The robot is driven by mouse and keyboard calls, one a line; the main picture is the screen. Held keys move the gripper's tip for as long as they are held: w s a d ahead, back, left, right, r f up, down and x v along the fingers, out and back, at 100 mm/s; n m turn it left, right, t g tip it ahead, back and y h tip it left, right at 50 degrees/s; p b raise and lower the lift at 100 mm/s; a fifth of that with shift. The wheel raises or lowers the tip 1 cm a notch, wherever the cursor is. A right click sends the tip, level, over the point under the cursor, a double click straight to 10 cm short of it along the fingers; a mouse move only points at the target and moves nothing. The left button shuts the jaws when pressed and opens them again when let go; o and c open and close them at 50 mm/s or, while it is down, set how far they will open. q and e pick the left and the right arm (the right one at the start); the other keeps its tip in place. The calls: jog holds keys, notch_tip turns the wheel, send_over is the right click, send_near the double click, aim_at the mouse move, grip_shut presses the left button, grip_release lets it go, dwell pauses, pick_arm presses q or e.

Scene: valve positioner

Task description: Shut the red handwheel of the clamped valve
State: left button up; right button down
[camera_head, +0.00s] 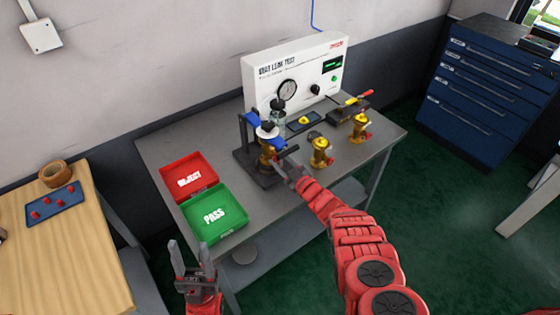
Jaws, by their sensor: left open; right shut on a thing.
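The clamped valve (266,152) is a brass body held upright in a dark clamp stand (246,150) with blue parts, on the grey bench. My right gripper (284,164) reaches in from the lower right and is shut at the front right side of this valve, where its red handwheel sits. The jaws cover the handwheel, so its turn position cannot be seen. My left gripper (192,262) is open and empty, low in front of the bench's left end, away from the valve.
Two loose brass valves (320,152) (359,127) with red handwheels stand to the right. A red REJECT tray (172,164) and green PASS tray (222,234) lie left. A white leak-test panel (318,68) with a gauge (288,90) stands behind. A wooden table (82,258) is far left.

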jog(key=shift+f+m, duration=0.1)
jog(key=shift+m, duration=0.3)
dwell(0.3)
jog(key=shift+c, duration=2.2)
grip_release()
jog(key=p+v, duration=0.4)
jog(key=v, duration=1.3)
jog(key=shift+s+p, duration=0.15)
jog(key=shift+p, duration=0.25)
